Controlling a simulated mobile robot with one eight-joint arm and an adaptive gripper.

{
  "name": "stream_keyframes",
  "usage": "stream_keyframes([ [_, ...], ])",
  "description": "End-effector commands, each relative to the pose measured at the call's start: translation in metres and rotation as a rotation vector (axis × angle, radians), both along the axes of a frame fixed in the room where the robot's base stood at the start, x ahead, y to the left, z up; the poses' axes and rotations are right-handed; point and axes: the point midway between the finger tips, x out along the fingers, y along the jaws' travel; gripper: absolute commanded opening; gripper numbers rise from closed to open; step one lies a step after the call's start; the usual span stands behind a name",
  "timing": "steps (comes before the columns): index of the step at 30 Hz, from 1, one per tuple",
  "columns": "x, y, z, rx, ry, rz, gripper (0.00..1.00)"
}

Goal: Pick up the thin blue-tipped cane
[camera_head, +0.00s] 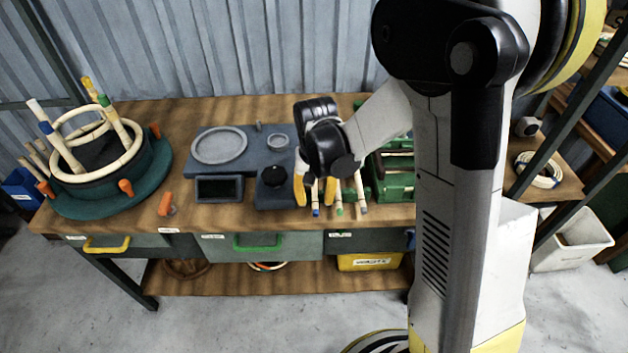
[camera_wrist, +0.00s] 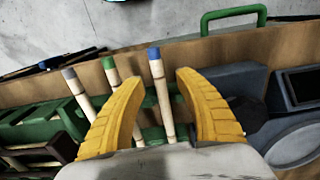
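A pale cane (camera_head: 316,196) with a blue tip lies on the workbench with its tip towards the front edge. It also shows in the wrist view (camera_wrist: 163,95), between my two yellow fingers and nearer the right one. My gripper (camera_head: 313,200) is open above the canes, its fingers apart; the wrist view shows it open too (camera_wrist: 158,78). A green-tipped cane (camera_head: 339,206) and a cane with a greyish-purple tip (camera_head: 362,202) lie beside it. In the wrist view the green-tipped cane (camera_wrist: 114,77) passes behind the left finger. Contact with the blue-tipped cane cannot be told.
A round green jig (camera_head: 68,207) with rings and upright sticks, one blue-banded (camera_head: 62,148), stands at the left. A grey fixture (camera_head: 190,165) is left of my gripper, and a green rack (camera_head: 392,178) is right of the canes. Bench drawers have green (camera_head: 258,246) and yellow handles.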

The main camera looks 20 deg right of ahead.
Motion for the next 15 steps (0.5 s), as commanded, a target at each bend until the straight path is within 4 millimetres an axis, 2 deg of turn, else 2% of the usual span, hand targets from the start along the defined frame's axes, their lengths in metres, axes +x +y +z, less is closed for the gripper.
stream_keyframes([
  [1,0.0000,0.0001,0.0003,0.000,0.000,0.000,0.27],
  [3,0.0000,0.0001,0.0004,0.000,0.000,0.000,0.06],
  [4,0.0000,0.0001,0.0004,0.000,0.000,0.000,0.00],
  [15,0.0000,0.0001,0.0007,0.000,0.000,0.000,0.00],
])
